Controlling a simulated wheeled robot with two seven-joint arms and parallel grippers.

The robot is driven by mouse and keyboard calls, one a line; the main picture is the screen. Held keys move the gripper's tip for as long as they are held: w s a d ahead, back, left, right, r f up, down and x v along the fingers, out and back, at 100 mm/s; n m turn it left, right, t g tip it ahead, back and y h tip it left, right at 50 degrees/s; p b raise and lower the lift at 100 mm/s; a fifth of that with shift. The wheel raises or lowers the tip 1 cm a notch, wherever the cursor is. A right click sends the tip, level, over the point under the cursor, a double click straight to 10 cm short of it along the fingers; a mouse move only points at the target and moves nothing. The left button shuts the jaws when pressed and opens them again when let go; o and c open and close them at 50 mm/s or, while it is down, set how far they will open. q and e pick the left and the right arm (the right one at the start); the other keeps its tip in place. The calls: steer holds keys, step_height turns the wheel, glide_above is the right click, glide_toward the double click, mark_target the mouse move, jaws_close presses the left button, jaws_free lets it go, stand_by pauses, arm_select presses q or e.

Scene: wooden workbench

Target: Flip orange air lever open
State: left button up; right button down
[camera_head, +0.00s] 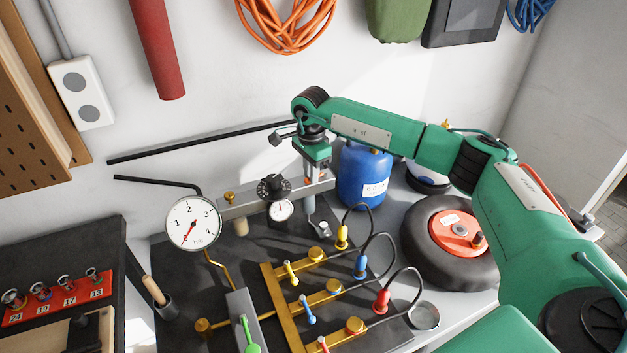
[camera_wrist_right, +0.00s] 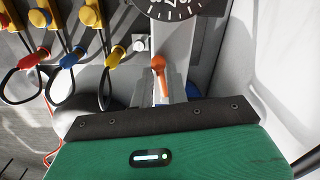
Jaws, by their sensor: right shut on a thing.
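The orange air lever (camera_wrist_right: 158,64) shows in the right wrist view, its tip standing out between the fingers of my right gripper (camera_wrist_right: 164,92). The gripper is shut on it; the fingers hide part of its lower end. My left gripper is not in view.
A black regulator knob (camera_head: 272,188) and small gauge (camera_head: 280,210) sit left of the gripper, with a large gauge (camera_head: 193,223) beyond. A blue tank (camera_head: 363,175) stands close on the right. A brass manifold (camera_head: 275,290) with coloured levers and hoses lies in front.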

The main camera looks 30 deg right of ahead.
steer(key=shift+w+f+m+b, duration=0.15)
steer(key=shift+w+m+b, duration=0.3)
steer(key=shift+m, duration=0.45)
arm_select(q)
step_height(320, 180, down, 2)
arm_select(e)
steer(key=shift+r+m, duration=0.2)
steer(key=shift+m, duration=0.1)
steer(key=c, duration=1.5)
jaws_free()
arm_select(q)
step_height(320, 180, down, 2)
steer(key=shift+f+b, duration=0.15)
steer(key=shift+b, duration=1.1)
arm_select(e)
step_height(320, 180, up, 8)
steer(key=shift+f, duration=0.25)
